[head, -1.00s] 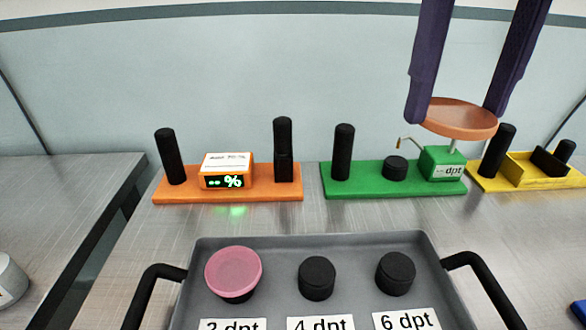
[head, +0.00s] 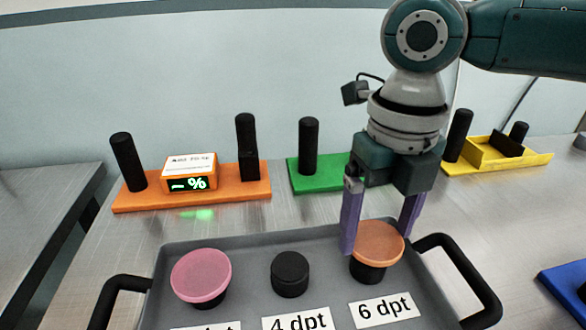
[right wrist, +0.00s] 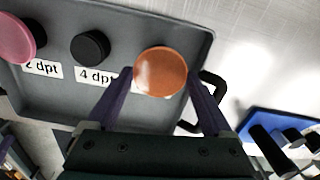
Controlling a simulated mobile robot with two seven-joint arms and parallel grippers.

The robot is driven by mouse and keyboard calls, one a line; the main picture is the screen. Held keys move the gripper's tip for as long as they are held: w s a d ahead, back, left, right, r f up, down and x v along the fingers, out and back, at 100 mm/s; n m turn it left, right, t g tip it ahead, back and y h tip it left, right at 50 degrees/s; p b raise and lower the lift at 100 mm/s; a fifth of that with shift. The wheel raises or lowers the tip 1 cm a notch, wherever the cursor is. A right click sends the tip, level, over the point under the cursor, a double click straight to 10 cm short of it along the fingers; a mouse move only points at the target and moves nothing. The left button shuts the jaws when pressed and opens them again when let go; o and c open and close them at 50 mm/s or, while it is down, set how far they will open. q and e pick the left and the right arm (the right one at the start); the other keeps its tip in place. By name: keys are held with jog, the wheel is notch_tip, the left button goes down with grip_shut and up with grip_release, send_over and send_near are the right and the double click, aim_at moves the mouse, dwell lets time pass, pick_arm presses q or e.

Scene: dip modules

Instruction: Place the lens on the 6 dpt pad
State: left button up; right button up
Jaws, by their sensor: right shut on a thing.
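The orange lens (head: 377,243) is a round disc at the black 6 dpt pad (head: 367,270), above the "6 dpt" label (head: 386,309). It covers the top of the pad in the head view; I cannot tell whether it rests fully on it. My right gripper (head: 378,240) is shut on the lens, with one purple finger at each side of its rim. In the right wrist view the lens (right wrist: 160,71) lies between the fingertips and hides the pad.
The grey tray (head: 240,243) has black handles. A pink lens (head: 201,276) sits on its left pad, and the 4 dpt pad (head: 290,273) is bare. Behind stand orange (head: 240,186), green (head: 305,182) and yellow (head: 520,163) modules. A blue module (head: 568,285) lies at right.

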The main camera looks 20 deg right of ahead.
aim_at(375, 238)
jog(key=shift+f, duration=0.7)
